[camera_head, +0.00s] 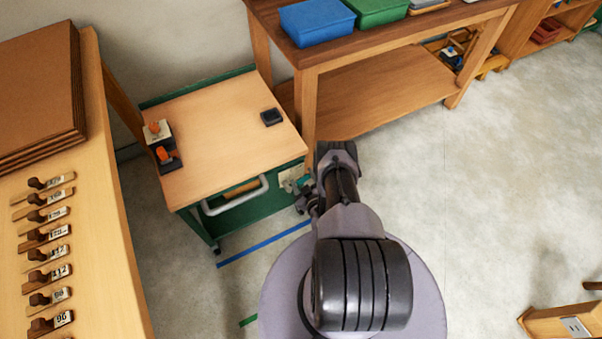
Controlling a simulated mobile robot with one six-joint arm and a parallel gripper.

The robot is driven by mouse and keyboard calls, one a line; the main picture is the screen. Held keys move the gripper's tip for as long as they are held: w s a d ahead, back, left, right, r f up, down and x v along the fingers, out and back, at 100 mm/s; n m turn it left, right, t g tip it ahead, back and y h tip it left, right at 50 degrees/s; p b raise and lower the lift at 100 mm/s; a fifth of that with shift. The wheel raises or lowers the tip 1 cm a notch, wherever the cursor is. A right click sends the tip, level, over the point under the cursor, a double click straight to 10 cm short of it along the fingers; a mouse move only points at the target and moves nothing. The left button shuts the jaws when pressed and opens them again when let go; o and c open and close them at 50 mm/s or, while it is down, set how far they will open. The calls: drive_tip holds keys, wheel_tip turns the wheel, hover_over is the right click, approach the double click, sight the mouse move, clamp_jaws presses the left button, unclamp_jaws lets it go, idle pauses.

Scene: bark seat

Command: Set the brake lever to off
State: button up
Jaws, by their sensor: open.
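A green cart (190,218) with a pale wooden top stands left of my arm. A pale plate (289,171) sits on the right end of its front face, and a grey-green part shows close to it. I cannot make out the brake lever or its setting; my gripper and arm partly cover that spot. My gripper (299,192) is small in view, open, and close in front of the plate. I cannot tell whether it touches anything.
The cart has a grey handle (236,197); orange-topped devices (156,129) and a black block (271,117) are on top. A workbench (375,55) stands behind, a table with numbered wooden pieces (105,220) at left.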

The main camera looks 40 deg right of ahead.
clamp_jaws()
drive_tip(key=shift+s+d+f+m+y+b, duration=0.15)
drive_tip(key=shift+d+f+m+y+b, duration=0.15)
drive_tip(key=shift+f+m+y+b, duration=0.35)
drive_tip(key=shift+f+m, duration=0.2)
drive_tip(key=shift+m, duration=0.15)
unclamp_jaws()
